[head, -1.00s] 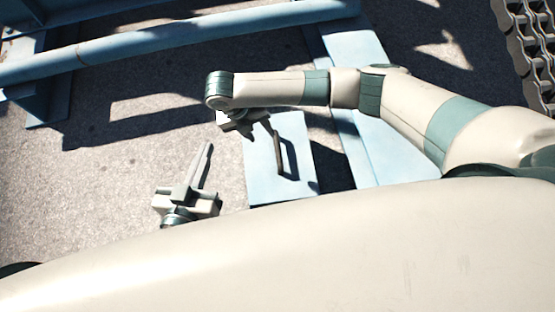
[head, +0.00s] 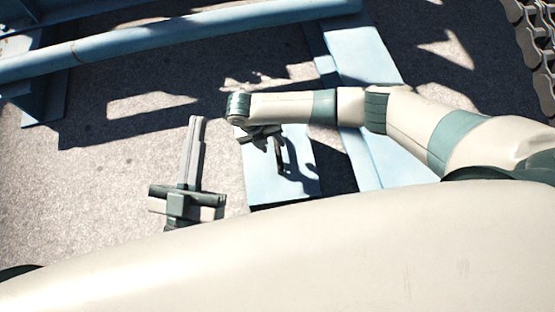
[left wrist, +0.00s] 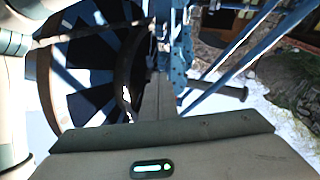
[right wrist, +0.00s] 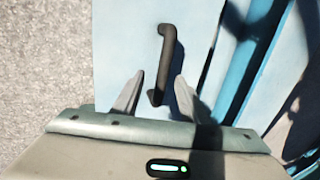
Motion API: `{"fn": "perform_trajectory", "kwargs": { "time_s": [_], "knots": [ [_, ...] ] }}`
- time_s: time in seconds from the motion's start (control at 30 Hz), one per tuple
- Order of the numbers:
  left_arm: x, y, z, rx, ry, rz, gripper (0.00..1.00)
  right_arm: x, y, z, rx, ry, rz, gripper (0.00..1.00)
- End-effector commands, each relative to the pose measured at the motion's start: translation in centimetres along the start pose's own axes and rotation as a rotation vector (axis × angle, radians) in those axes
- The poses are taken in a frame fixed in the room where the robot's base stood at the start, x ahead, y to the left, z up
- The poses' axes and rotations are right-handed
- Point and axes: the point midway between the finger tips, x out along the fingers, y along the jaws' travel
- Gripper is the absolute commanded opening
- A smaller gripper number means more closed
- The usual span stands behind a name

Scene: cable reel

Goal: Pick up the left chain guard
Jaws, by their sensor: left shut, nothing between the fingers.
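A light-blue flat panel (head: 262,185) with a dark bar handle lies below my right arm in the head view; I take it for the chain guard. In the right wrist view the panel (right wrist: 120,40) fills the middle, and its handle (right wrist: 163,45) stands between and beyond my right fingers. My right gripper (right wrist: 159,76) is open, one finger to each side of the handle's lower part; I see no grip on it. My left gripper (head: 195,120) is shut and empty over the ground, left of the panel.
A blue pipe (head: 180,38) crosses the top left of the head view. A chain (head: 530,50) hangs at the top right. In the left wrist view a large reel with blue spokes (left wrist: 85,65) stands at left. Bare ground (head: 90,180) lies at left.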

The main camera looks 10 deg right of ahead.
Motion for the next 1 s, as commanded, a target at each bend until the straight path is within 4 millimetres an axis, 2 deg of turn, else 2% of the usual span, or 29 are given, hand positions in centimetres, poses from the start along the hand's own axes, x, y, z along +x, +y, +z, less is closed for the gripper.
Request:
{"fn": "perform_trajectory", "kwargs": {
  "time_s": [0.57,0.87,1.0],
  "knots": [
    [-0.1,0.2,-0.7,0.001,0.041,0.003,0.00,0.8,-0.1,0.0,0.000,0.001,0.000,0.39],
    [-0.8,0.8,-3.8,0.004,0.221,0.015,0.00,3.5,-0.5,0.3,0.002,0.001,-0.001,0.39],
    [-0.3,0.2,-5.1,0.018,0.297,0.013,0.00,5.0,-0.5,0.3,0.000,0.002,-0.001,0.39]
  ]
}}
